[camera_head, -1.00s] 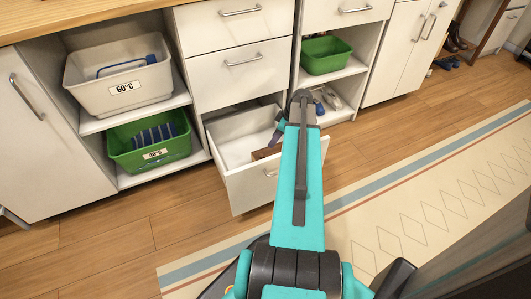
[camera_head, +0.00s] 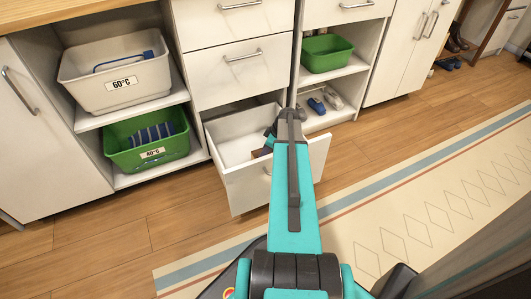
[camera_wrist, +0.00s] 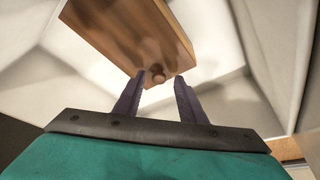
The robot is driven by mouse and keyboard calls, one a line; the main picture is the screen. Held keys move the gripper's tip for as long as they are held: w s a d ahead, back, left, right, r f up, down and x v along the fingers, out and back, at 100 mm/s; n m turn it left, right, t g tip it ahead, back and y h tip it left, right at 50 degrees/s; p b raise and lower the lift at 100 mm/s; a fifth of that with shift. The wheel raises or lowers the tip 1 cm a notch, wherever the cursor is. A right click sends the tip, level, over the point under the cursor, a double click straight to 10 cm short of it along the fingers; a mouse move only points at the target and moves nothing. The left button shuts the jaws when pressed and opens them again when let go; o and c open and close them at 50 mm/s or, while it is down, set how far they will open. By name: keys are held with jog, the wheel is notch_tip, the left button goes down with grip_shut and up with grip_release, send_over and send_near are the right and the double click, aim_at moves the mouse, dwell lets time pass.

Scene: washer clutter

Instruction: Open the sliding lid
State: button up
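A brown wooden box (camera_wrist: 130,30) lies inside the open white drawer (camera_head: 238,188). In the wrist view, a small round wooden knob (camera_wrist: 157,75) is at the near end of the box; the edges of the sliding lid cannot be made out. My gripper (camera_wrist: 160,78) is open, with its two dark purple fingers on either side of the knob in the picture. I see no clear contact with it. In the head view, my arm hides most of the box (camera_head: 261,153), and only a small brown part shows.
A white 60°C basket (camera_head: 118,86) and a green basket (camera_head: 147,143) stand on shelves at left. Another green bin (camera_head: 327,54) is at right, above blue and light items on the low shelf.

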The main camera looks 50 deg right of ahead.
jog(key=shift+w+f, duration=0.1)
jog(key=shift+f, duration=0.15)
jog(key=shift+c, duration=0.3)
grip_shut()
jog(key=shift+a, duration=0.2)
